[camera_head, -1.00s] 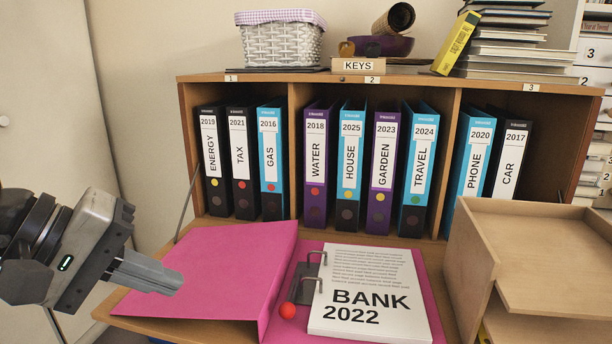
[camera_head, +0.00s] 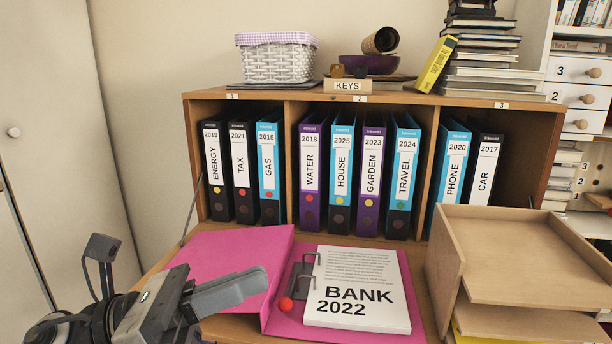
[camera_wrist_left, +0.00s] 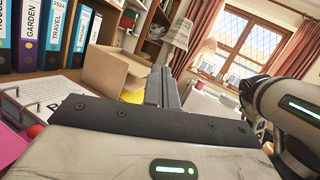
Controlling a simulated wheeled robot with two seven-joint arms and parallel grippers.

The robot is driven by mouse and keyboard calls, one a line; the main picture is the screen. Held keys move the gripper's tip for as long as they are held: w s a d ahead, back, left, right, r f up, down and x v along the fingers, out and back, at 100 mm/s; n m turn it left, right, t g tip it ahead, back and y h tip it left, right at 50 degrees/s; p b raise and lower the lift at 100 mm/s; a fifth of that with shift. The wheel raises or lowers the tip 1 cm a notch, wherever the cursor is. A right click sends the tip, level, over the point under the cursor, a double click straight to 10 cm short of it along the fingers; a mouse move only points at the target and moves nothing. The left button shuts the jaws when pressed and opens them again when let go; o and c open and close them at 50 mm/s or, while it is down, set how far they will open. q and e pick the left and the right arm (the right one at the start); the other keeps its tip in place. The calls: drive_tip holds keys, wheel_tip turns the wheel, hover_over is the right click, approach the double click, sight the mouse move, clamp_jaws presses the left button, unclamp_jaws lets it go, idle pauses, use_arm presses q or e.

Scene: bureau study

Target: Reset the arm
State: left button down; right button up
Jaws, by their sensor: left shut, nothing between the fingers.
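My left gripper (camera_head: 252,283) is in the lower left of the head view, in front of the pink open binder (camera_head: 225,256). Its fingers are shut with nothing between them and point right, overlapping the binder's left cover in the picture. In the left wrist view its closed fingers (camera_wrist_left: 161,86) point away toward the room. The binder lies open on the desk flap with a stack of paper marked BANK 2022 (camera_head: 360,282) on its right side. A red ball-shaped knob (camera_head: 286,304) sits by its metal rings. My right gripper is not in view.
Upright labelled binders fill the cabinet (camera_head: 430,102) behind. A wooden tray (camera_head: 515,262) stands at the right of the flap. A white basket (camera_head: 277,62), a KEYS block (camera_head: 347,86) and a book stack (camera_head: 485,70) are on top. Space at the left, before the pale door (camera_head: 50,150), looks free.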

use_arm(q)
drive_tip(key=w+a+f+n+t+y+p, duration=0.25)
drive_tip(key=f+n+t+y, duration=0.35)
drive_tip(key=n, duration=1)
drive_tip(key=w+a+f+n+t+y+p, duration=0.15)
drive_tip(key=a+f+n+t+y, duration=0.4)
drive_tip(key=n, duration=1.05)
drive_tip(key=s+f+n+g+y, duration=0.2)
drive_tip(key=s+f+n+g, duration=0.1)
drive_tip(key=s+f+n, duration=0.2)
drive_tip(key=s+f+n+g+y+p, duration=0.1)
drive_tip(key=s+f+n+g+y, duration=0.2)
drive_tip(key=f+n, duration=0.7)
wheel_tip(320, 180, down, 3)
drive_tip(key=s+d, duration=0.1)
drive_tip(key=s, duration=0.1)
drive_tip(key=shift+s+y, duration=0.35)
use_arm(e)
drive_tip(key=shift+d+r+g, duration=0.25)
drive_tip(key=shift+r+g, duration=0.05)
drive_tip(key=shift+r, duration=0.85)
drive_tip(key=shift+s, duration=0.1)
